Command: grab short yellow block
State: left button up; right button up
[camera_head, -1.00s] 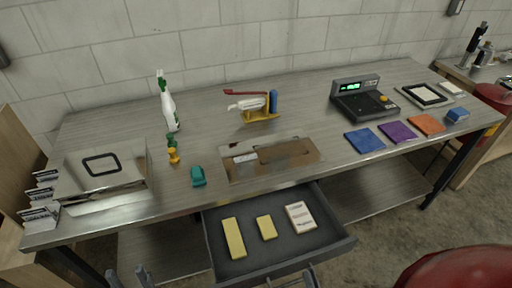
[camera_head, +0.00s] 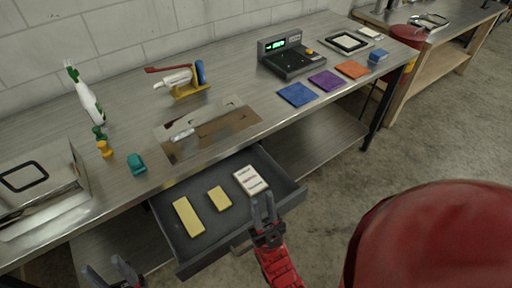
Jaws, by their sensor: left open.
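The short yellow block (camera_head: 219,198) lies flat in the open grey drawer (camera_head: 184,266), between a longer yellow block (camera_head: 187,216) on its left and a white labelled block (camera_head: 250,180) on its right. My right gripper (camera_head: 263,200) is open and empty, over the drawer's front right part. It is to the right of the short block and apart from it. My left gripper (camera_head: 112,270) is open at the bottom left edge, partly cut off, left of the drawer.
The metal workbench (camera_head: 130,205) above the drawer holds a spray bottle (camera_head: 87,98), a scale (camera_head: 290,57) and coloured pads. A red rounded object (camera_head: 435,240) fills the lower right. Floor is clear between it and the bench.

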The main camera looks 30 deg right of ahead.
aim_at(222, 203)
jog(key=k+z, duration=0.1)
jog(key=z, duration=0.6)
jog(key=k, duration=0.4)
